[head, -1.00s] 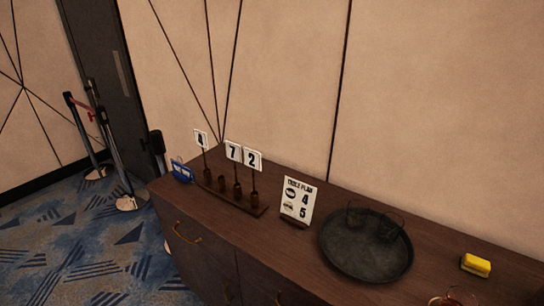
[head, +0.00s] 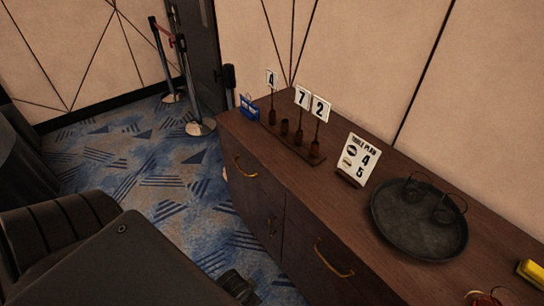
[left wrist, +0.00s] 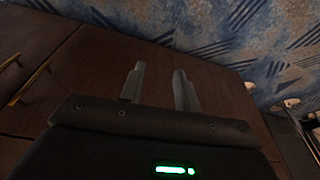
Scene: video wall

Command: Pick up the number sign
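Three white number signs on short stems stand in a dark wooden rack (head: 296,147) on the sideboard: the 4 sign (head: 271,79) at the left, the 7 sign (head: 302,97) and the 2 sign (head: 320,108) at the right. One holder between the 4 and the 7 is empty. A table plan card (head: 359,160) showing 4 and 5 stands right of the rack. My left gripper (left wrist: 160,88) is open and empty in the left wrist view, with the cabinet front and carpet behind it. My right gripper is not in view.
The sideboard (head: 385,225) carries a round black tray (head: 420,225) with glasses, a yellow sponge (head: 532,270) and a small blue item (head: 249,107). Barrier posts (head: 196,100) stand on the carpet at the back. Drawer handles stick out in front.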

